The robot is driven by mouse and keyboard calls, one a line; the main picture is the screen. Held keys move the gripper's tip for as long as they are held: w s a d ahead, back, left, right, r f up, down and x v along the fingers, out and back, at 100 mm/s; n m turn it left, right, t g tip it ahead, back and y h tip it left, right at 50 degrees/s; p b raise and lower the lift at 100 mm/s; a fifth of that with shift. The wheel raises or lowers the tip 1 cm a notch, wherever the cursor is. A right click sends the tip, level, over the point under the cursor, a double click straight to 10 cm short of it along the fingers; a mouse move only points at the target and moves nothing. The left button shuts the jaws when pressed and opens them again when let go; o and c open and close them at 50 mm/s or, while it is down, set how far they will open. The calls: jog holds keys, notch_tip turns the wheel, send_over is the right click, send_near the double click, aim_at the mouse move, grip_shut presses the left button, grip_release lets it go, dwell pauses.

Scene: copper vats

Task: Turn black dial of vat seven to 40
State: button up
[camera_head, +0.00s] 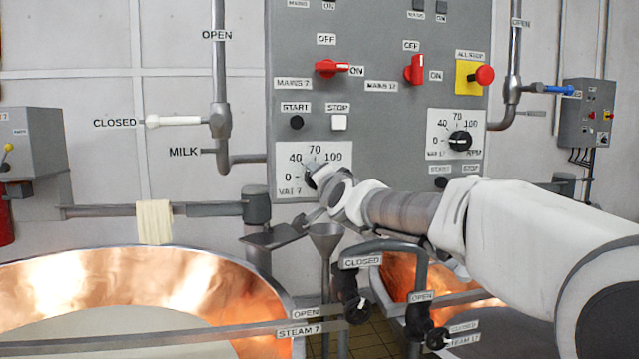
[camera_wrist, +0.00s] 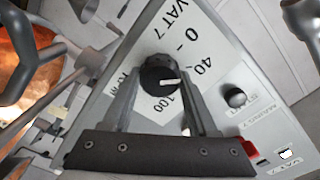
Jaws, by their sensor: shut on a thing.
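The black dial of vat seven (camera_head: 311,171) is on a white scale plate (camera_head: 284,187) at the lower left of the grey panel. My gripper (camera_head: 314,180) reaches it from the lower right and partly hides it. In the wrist view my gripper (camera_wrist: 161,80) is shut on the dial (camera_wrist: 153,74), one finger on each side. The dial's white mark points to the right there, roughly at the 40 side of the scale. A finger hides the 70 mark, so I cannot tell the exact reading.
Start (camera_head: 296,122) and stop (camera_head: 339,123) buttons and red mains switches (camera_head: 331,68) are above. A funnel (camera_head: 325,238), pipes and a copper vat (camera_head: 150,280) are below.

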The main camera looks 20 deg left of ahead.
dwell(0.4)
jog(key=o, duration=1.4)
jog(key=shift+b+v, duration=6)
jog(key=shift+v, duration=2.75)
jog(key=shift+a, duration=0.1)
